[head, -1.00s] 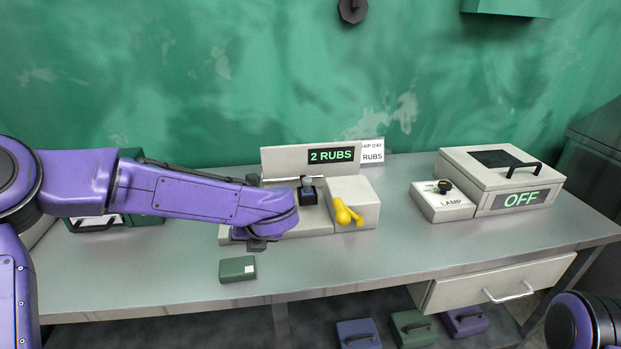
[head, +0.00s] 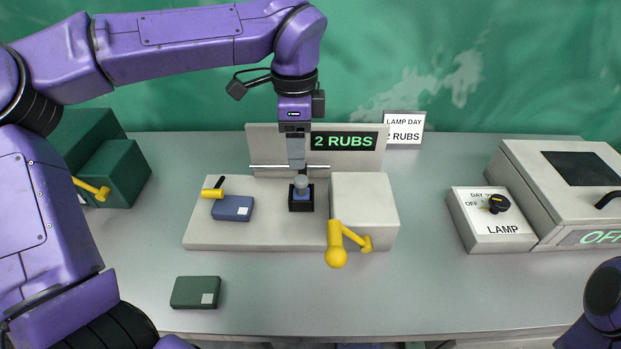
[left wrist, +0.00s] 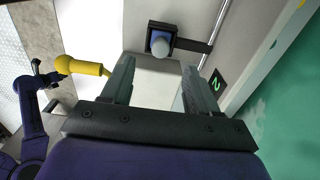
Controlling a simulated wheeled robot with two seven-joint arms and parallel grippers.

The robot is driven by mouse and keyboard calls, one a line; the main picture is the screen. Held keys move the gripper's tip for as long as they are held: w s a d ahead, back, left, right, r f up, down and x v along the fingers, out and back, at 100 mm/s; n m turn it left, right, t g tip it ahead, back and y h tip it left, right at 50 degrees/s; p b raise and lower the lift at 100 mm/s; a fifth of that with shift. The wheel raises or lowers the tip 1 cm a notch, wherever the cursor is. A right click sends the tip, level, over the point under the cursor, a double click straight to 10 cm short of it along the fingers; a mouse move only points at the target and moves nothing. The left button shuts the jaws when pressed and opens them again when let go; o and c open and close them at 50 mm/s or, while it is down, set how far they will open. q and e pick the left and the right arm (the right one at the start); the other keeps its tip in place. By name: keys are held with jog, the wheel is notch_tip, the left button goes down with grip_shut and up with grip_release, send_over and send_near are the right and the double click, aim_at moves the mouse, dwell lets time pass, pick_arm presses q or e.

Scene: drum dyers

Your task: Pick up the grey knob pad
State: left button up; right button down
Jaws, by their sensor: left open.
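The grey knob pad (head: 301,184) has a round grey knob on a blue block. It sits in a small black square holder on the pale machine base, below the "2 RUBS" display. In the left wrist view the grey knob (left wrist: 160,44) and its black frame show just past the fingertips. My left gripper (head: 297,160) points down right above the knob. Its fingers (left wrist: 158,68) are open and apart, with nothing held between them; I cannot tell the exact gap to the knob. My right gripper is out of view.
A blue block (head: 232,208) lies on the base's left part. A yellow crank (head: 337,252) is on the white box to the right. A green block (head: 195,292) lies on the table in front. The lamp switch box (head: 492,222) stands right. The front table is mostly clear.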

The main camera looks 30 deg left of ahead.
aim_at(301, 178)
pick_arm(q)
jog(key=f+p, duration=0.1)
jog(key=f, duration=0.3)
jog(key=f+p, duration=0.1)
jog(key=f, duration=0.4)
jog(key=shift+w+d+f+p, duration=0.1)
jog(key=shift+w+d+p, duration=0.1)
jog(key=shift+p, duration=0.15)
jog(key=shift+a+f, duration=0.1)
jog(key=shift+f, duration=0.25)
jog(key=c, duration=1.1)
